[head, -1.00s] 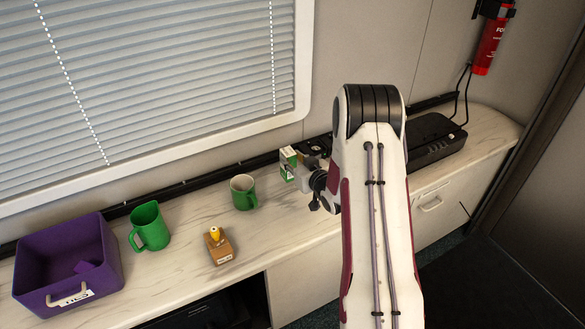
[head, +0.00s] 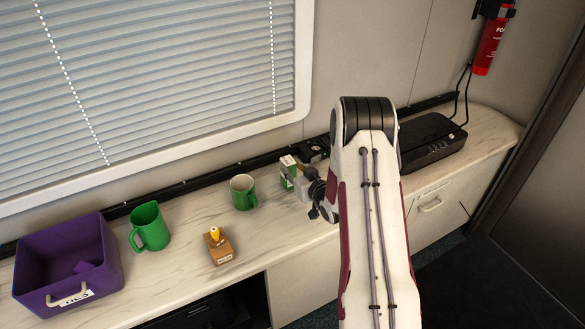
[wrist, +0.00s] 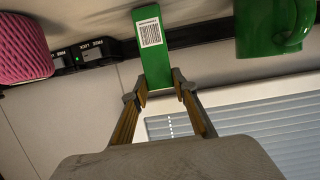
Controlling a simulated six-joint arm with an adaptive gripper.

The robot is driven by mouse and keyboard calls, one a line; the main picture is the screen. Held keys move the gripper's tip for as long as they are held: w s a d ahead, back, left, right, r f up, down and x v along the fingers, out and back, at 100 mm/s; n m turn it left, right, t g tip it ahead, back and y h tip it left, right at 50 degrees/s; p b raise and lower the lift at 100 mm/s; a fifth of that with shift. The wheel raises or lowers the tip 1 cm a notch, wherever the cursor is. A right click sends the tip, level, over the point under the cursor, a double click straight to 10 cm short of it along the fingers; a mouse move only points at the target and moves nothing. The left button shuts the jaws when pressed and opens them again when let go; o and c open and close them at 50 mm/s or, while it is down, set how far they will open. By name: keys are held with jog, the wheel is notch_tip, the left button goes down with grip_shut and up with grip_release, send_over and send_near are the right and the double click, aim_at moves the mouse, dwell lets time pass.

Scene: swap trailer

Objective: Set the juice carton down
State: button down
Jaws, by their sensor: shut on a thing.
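The juice carton (head: 287,168) is green and white and shows in the head view right of the green mug (head: 243,195), near the wall edge of the counter (head: 180,258). My gripper (head: 298,183) is shut on it. In the wrist view the carton (wrist: 153,50) shows a green side with a barcode, and the two fingers of my gripper (wrist: 160,92) close on its near end. I cannot tell whether its base touches the counter. The mug also shows in the wrist view (wrist: 262,30), to the right and apart from the carton.
A pink ribbed object (wrist: 22,48) and a black socket strip (wrist: 82,52) are left of the carton in the wrist view. A green jug (head: 150,227), purple bin (head: 105,265), cardboard box (head: 219,251) and black device (head: 432,140) stand along the counter.

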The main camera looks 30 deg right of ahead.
jog(key=shift+f, duration=0.1)
jog(key=c, duration=1.6)
grip_release()
jog(key=shift+v, duration=6.1)
jog(key=shift+w+d+r, duration=0.1)
jog(key=shift+w+r, duration=0.05)
jog(key=shift+r, duration=0.05)
